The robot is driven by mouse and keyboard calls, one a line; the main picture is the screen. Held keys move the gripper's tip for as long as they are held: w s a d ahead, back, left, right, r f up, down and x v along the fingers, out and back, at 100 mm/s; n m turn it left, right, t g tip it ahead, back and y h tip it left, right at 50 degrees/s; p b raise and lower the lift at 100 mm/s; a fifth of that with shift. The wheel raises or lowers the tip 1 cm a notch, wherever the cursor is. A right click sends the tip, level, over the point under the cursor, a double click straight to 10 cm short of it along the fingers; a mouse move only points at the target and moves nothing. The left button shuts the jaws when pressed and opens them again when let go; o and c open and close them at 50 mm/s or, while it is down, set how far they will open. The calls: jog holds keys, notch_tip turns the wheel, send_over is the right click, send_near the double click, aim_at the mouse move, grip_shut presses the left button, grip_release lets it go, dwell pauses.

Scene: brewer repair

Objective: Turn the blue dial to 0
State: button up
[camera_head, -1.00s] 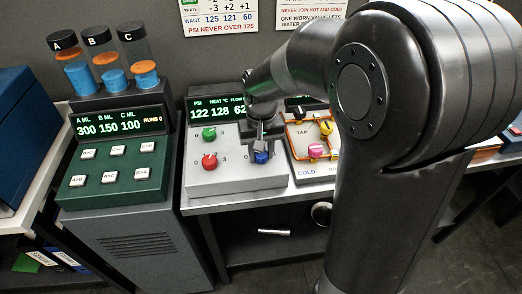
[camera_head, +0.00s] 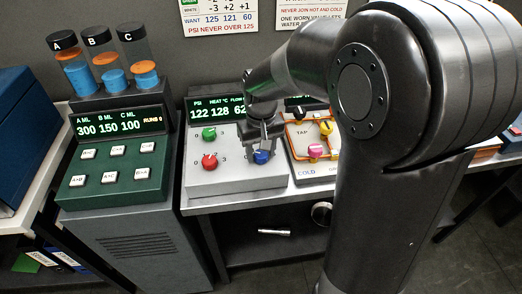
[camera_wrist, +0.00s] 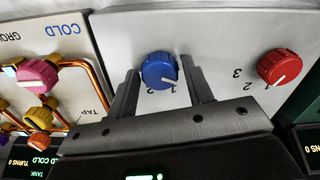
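The blue dial (camera_head: 261,157) sits on the sloped grey panel (camera_head: 215,180), at its lower right. In the wrist view the blue dial (camera_wrist: 160,71) appears upside down, with its white mark toward the lower right. Digits 1 and 2 are printed beside it; the 0 is not clear there. The exact setting is hard to read. My gripper (camera_head: 262,141) is just behind and above the dial. In the wrist view my gripper (camera_wrist: 159,66) is open, with one finger on each side of the dial and visible gaps. It holds nothing.
A red dial (camera_head: 209,161) and a green dial (camera_head: 209,133) share the panel. The display (camera_head: 216,109) reads 122 PSI and 128 heat. A piped tap board with a pink knob (camera_head: 315,151) stands close on the right. A green button console (camera_head: 110,165) stands on the left.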

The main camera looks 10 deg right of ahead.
aim_at(261, 153)
jog(key=shift+o, duration=0.9)
notch_tip(261, 153, up, 11)
jog(key=shift+f, duration=0.1)
jog(key=s+d+m+t, duration=0.1)
jog(key=s+d+t, duration=0.1)
jog(key=s, duration=0.7)
jog(key=s+d+r+m+t, duration=0.1)
jog(key=s+d+t, duration=0.2)
jog(key=s, duration=0.6)
jog(key=shift+d+r+t, duration=0.3)
jog(key=shift+d, duration=0.45)
dwell(0.7)
